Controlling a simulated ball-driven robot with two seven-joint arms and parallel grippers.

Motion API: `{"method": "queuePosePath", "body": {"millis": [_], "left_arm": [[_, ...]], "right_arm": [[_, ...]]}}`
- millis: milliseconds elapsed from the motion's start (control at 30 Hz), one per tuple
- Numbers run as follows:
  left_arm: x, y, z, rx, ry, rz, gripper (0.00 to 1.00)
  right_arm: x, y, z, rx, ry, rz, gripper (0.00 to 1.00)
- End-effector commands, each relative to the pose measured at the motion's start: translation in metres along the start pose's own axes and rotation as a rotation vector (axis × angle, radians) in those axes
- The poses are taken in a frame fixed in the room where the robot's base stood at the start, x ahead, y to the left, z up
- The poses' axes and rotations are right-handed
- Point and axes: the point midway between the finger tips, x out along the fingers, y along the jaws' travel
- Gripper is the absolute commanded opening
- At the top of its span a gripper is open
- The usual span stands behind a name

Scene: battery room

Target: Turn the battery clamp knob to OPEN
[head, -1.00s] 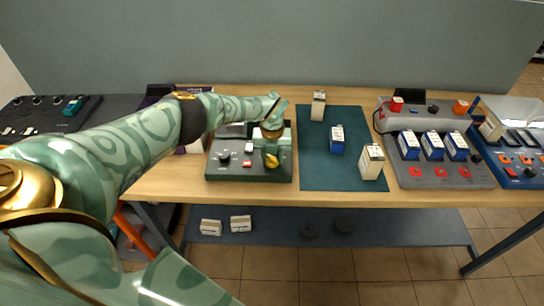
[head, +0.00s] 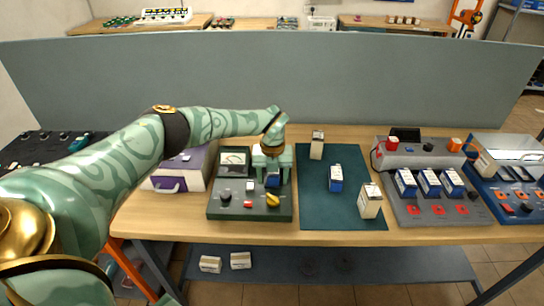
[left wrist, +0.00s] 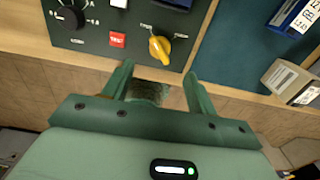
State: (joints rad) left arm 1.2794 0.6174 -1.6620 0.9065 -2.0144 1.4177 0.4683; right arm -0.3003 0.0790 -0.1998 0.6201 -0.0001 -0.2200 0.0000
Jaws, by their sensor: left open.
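The yellow clamp knob (head: 272,200) sits at the front right of a dark green control panel (head: 235,213) on the bench. In the left wrist view the yellow knob (left wrist: 159,47) is just beyond the fingertips, with small labels around it too blurred to read. My left gripper (head: 272,168) is above the panel, behind the knob in the head view. Its two fingers (left wrist: 158,80) are apart with nothing between them, and the knob is not gripped. A blue battery part (head: 272,181) shows partly below the gripper. My right gripper is not in view.
The panel also has a black dial (head: 225,196), a red switch (head: 248,204) and a meter (head: 233,158). A purple-and-white case (head: 165,185) stands left. A teal mat (head: 318,207) with batteries lies right, beside a grey battery station (head: 400,212).

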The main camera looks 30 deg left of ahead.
Motion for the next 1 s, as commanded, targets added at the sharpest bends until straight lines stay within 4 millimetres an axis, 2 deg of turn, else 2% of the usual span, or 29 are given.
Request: {"method": "queuePosePath", "body": {"millis": [33, 100, 200, 333, 500, 1000], "left_arm": [[-0.017, 0.000, 0.001, -0.001, -0.003, -0.002, 0.58], [-0.033, 0.000, 0.001, -0.001, -0.002, -0.002, 0.58], [-0.051, 0.000, 0.001, -0.001, -0.002, 0.000, 0.58], [-0.066, 0.000, 0.001, -0.001, -0.001, 0.001, 0.58], [-0.071, 0.000, 0.000, -0.001, 0.000, 0.001, 0.58], [-0.069, -0.003, -0.002, 0.008, 0.004, -0.007, 0.58]], "right_arm": [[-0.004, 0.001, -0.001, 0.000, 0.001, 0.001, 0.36], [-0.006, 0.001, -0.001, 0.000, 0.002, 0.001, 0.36], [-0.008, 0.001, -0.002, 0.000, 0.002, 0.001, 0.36], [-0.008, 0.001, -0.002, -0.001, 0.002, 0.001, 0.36], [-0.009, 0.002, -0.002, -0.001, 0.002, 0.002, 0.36], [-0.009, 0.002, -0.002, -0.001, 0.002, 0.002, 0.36]]}}
